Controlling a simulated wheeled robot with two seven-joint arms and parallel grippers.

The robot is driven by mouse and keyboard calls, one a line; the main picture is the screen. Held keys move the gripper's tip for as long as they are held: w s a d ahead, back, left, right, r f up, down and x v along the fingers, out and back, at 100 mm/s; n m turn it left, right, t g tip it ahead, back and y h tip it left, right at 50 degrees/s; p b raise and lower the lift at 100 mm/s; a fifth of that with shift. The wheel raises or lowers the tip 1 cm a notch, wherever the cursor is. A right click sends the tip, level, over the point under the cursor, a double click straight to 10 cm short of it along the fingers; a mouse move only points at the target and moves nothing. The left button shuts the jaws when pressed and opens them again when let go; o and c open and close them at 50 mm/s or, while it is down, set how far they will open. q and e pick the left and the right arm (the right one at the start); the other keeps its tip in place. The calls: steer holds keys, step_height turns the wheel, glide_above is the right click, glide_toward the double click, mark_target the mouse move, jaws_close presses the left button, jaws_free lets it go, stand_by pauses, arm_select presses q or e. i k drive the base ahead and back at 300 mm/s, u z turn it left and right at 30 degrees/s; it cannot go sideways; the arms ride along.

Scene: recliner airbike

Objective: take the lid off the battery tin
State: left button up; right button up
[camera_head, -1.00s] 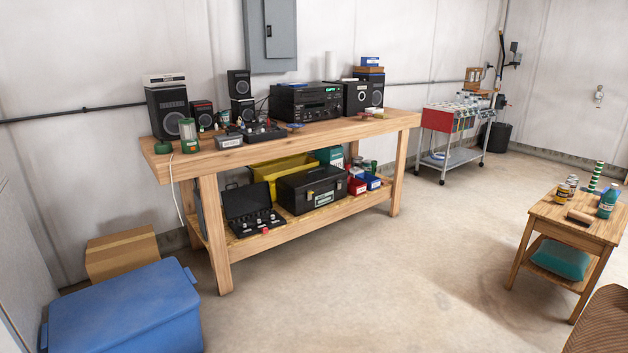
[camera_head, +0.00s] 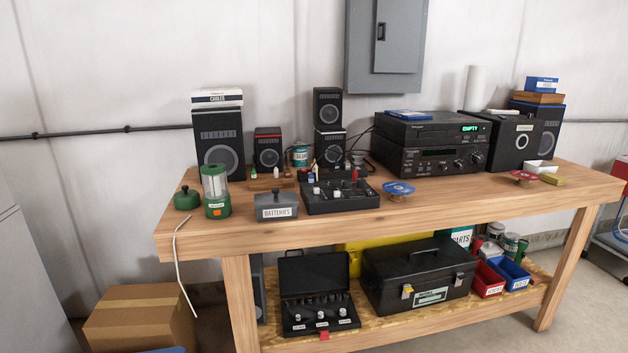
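The battery tin (camera_head: 276,212) is a grey box with a white label reading BATTERIES. It stands near the front edge of the wooden workbench, left of centre. Its grey lid (camera_head: 275,198), with a dark knob on top, is on the tin. Neither of my grippers shows in the head view.
The workbench (camera_head: 440,213) carries a green lantern (camera_head: 215,192) left of the tin and a black mixer box (camera_head: 340,196) close on its right. Speakers (camera_head: 219,145) and a stereo stack (camera_head: 425,147) stand behind. A white cord (camera_head: 180,262) hangs off the left front edge.

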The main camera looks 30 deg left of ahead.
mark_target(276, 199)
steer(key=i, duration=1.95)
steer(key=u, duration=1.45)
